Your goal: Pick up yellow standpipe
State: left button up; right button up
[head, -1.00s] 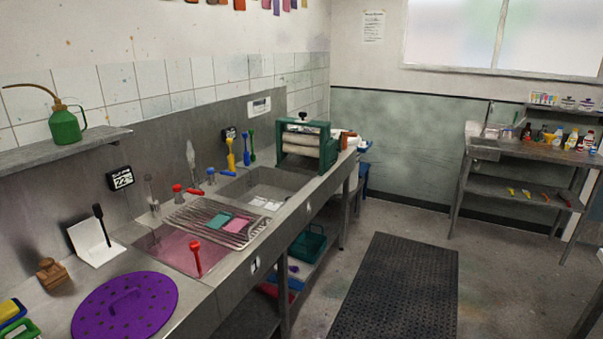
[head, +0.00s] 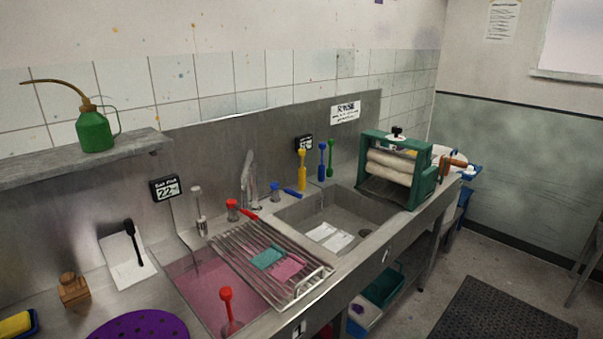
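The yellow standpipe (head: 301,171) stands upright at the back of the metal counter, behind the sink and left of a blue standpipe (head: 322,161) and a green one (head: 331,157). A small black sign (head: 304,144) is on the wall just behind its top. Neither of my grippers shows in the head view.
A sink (head: 345,212) lies in front of the standpipes. A green roller press (head: 430,172) stands to the right. Floor with a dark mat (head: 490,315) lies at the lower right.

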aim_at(302, 171)
jog(key=i+l+u, duration=0.1)
jog(key=l, duration=0.25)
jog(key=i+l, duration=0.25)
jog(key=i+l+u, duration=0.15)
jog(key=l, duration=0.25)
jog(key=i+l, duration=0.15)
jog(key=l, duration=0.2)
jog(key=i+l+u, duration=0.15)
jog(key=l, duration=0.2)
jog(key=i+l, duration=0.15)
jog(key=l, duration=0.25)
jog(key=i+l+u, duration=0.15)
jog(key=l, duration=0.2)
